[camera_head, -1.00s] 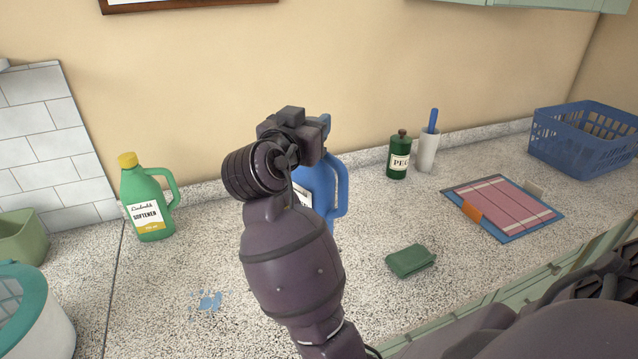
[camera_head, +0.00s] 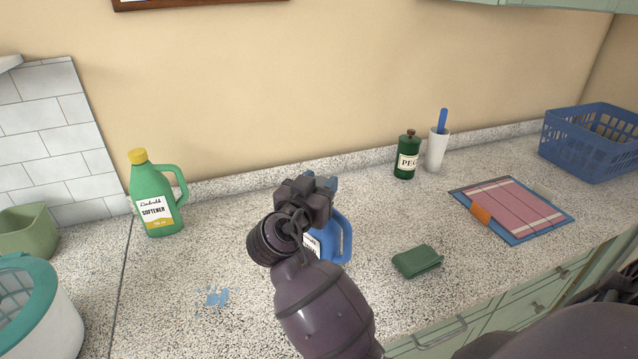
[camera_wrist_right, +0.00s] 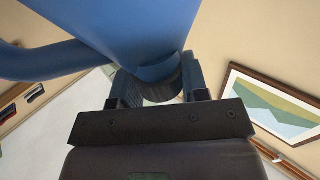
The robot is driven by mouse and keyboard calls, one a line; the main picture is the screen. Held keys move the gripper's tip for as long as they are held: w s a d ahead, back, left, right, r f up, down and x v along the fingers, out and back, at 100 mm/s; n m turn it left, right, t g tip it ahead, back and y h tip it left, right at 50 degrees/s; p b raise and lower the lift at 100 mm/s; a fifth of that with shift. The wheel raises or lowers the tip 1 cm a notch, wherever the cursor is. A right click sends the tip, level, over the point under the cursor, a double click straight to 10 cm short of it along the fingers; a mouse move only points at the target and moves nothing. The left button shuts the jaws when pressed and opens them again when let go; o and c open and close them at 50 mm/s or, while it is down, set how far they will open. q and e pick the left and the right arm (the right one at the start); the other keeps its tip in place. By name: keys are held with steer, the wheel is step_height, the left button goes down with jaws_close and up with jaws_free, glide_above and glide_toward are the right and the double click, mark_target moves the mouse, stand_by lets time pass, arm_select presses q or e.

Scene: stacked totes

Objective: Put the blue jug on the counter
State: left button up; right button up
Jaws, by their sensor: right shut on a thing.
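The blue jug (camera_head: 336,236) has a side handle and a white label, and is partly hidden behind my right gripper and wrist in the head view. My right gripper (camera_head: 322,185) is shut on the jug's top end. In the right wrist view, the jug (camera_wrist_right: 125,25) fills the upper part, with its narrow end between the fingers (camera_wrist_right: 155,85). My left gripper is not in view.
A green softener jug (camera_head: 150,185) stands at the left. A blue spill (camera_head: 217,297) lies in front.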

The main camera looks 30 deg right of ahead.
steer(key=shift+f, duration=0.15)
steer(key=o, duration=1.2)
steer(key=shift+c, duration=0.2)
steer(key=shift+r, duration=0.2)
steer(key=shift+f, duration=0.1)
